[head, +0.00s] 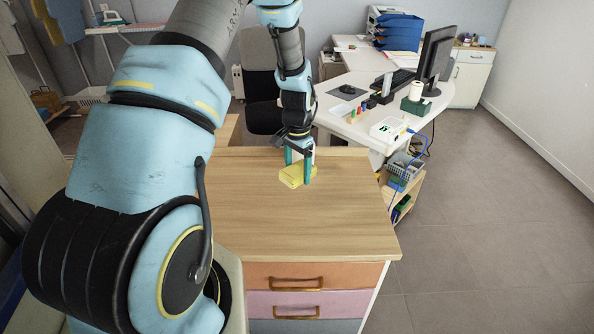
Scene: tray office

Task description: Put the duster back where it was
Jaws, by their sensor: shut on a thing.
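The duster, which looks like a yellow block (291,177), is at the back part of the wooden top of a drawer cabinet (300,225). My gripper (298,168) points down from above, its teal fingers on either side of the yellow block, shut on it. The fingers hide part of the block. I cannot tell whether the block rests on the wood or hangs just above it.
The rest of the wooden top is bare. Behind it stand a dark chair (262,70) and a white desk (345,105) with a monitor (436,56), a white box (391,129) and blue trays (398,30). Open floor lies at the right.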

